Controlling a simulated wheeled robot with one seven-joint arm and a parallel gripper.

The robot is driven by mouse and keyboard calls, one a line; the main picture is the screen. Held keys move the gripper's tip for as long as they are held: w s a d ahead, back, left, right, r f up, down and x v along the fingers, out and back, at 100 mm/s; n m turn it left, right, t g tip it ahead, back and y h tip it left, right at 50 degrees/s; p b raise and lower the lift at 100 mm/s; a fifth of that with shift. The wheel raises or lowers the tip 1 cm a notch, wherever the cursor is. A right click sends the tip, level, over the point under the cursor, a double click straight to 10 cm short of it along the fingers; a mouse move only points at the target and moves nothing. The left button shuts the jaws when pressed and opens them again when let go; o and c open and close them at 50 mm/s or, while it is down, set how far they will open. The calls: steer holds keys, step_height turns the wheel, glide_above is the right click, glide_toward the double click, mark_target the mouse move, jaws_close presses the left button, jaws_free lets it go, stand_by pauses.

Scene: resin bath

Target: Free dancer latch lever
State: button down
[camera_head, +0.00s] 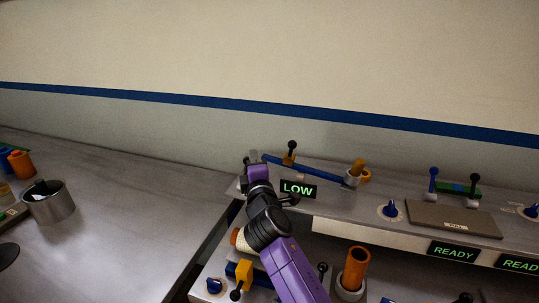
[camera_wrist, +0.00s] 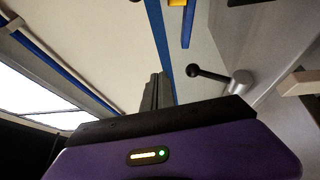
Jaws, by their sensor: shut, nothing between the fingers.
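My gripper (camera_head: 253,156) is shut and empty at the left end of the raised metal panel in the head view. Its grey fingers (camera_wrist: 157,90) are together in the wrist view. A lever with a black ball (camera_wrist: 193,70) and a silver hub (camera_wrist: 240,82) is right of the fingers in the wrist view, apart from them in the picture. In the head view a blue bar (camera_head: 315,171) slants right from beside my gripper. I cannot tell which lever is the dancer latch.
A LOW display (camera_head: 298,189) is on the panel front behind my arm. Orange posts (camera_head: 357,170), a blue knob (camera_head: 390,210) and a grey plate (camera_head: 453,219) lie to the right. A metal cup (camera_head: 48,203) stands on the left bench (camera_head: 130,215), whose middle is clear.

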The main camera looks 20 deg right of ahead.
steer(key=s+r, duration=1)
steer(key=s, duration=0.5)
steer(key=shift+s, duration=0.3)
steer(key=shift+a, duration=0.1)
steer(key=s+a+r+m+t+y, duration=0.2)
steer(key=s+r+m, duration=0.1)
steer(key=m, duration=0.1)
steer(key=s+d+f+m+g, duration=0.2)
steer(key=s+f+m, duration=0.2)
steer(key=s+f, duration=0.5)
steer(key=s+d+f+m+g, duration=0.2)
steer(key=s+f+m, duration=0.3)
steer(key=s, duration=1.5)
steer(key=s+d+f+m+g, duration=0.2)
steer(key=s+d+f+m, duration=0.1)
steer(key=s+f, duration=1)
steer(key=shift+s+d+f+m+b, duration=0.35)
steer(key=shift+s+d+f+m, duration=0.05)
steer(key=shift+s+m, duration=0.3)
